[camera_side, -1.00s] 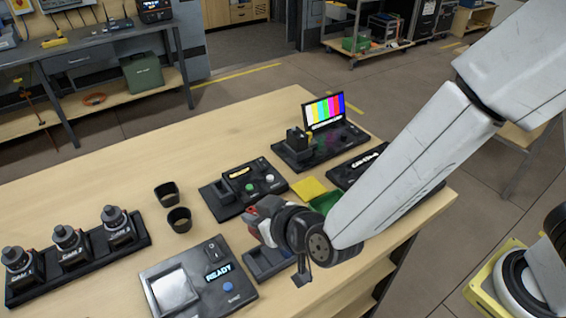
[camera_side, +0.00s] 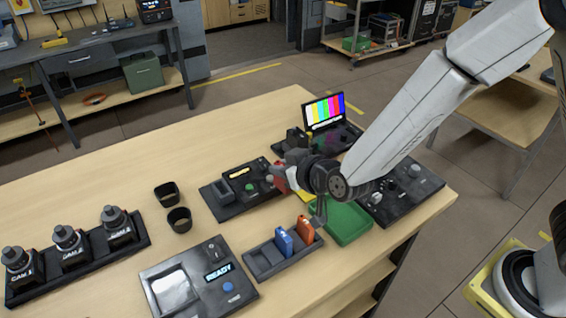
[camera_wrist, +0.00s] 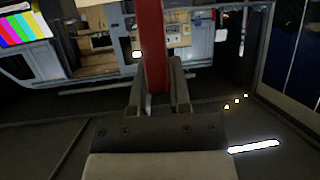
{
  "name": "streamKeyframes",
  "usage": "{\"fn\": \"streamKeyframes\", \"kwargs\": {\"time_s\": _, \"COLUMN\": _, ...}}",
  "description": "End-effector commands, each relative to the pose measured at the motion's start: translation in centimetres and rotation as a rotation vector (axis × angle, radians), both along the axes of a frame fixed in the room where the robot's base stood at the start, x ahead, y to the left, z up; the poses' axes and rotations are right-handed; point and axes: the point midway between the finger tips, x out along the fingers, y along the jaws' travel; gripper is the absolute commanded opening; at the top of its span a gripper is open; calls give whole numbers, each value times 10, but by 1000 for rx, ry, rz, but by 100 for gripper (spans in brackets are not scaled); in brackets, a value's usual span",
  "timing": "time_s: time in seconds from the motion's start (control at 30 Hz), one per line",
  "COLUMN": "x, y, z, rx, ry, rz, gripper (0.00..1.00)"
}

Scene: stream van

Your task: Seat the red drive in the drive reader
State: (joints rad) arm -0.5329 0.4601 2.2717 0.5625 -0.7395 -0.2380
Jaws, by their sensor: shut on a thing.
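My gripper (camera_side: 288,166) is shut on the red drive (camera_side: 280,179) and holds it in the air over the back right of the bench. In the wrist view the red drive (camera_wrist: 153,45) stands upright between the two fingers (camera_wrist: 160,90). The drive reader is not labelled clearly; a black unit with a raised socket block, a lit strip and a green button (camera_side: 240,188) lies left of my gripper. A dark rack (camera_side: 262,262) at the front holds a blue drive (camera_side: 284,243) and an orange drive (camera_side: 305,230).
A colour-bar monitor (camera_side: 323,110) stands behind my gripper. A green tray (camera_side: 347,226) and a black knob panel (camera_side: 400,190) lie to the right. A READY panel (camera_side: 200,280), two dark cups (camera_side: 179,219) and a row of cameras (camera_side: 70,245) are left. The bench's back left is clear.

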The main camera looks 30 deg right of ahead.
Motion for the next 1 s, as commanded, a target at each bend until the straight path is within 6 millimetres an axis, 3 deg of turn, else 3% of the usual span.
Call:
{"fn": "streamKeyframes", "kwargs": {"time_s": 0.3, "x": 26, "y": -76, "z": -3, "rx": -2, "ry": 2, "rz": -53, "gripper": 0}}
{"fn": "streamKeyframes", "kwargs": {"time_s": 0.6, "x": 35, "y": -145, "z": -8, "rx": -3, "ry": 17, "rz": -96, "gripper": 0}}
{"fn": "streamKeyframes", "kwargs": {"time_s": 0.8, "x": 35, "y": -175, "z": -11, "rx": -4, "ry": 28, "rz": -113, "gripper": 0}}
{"fn": "streamKeyframes", "kwargs": {"time_s": 1.0, "x": 34, "y": -186, "z": -12, "rx": -4, "ry": 32, "rz": -118, "gripper": 0}}
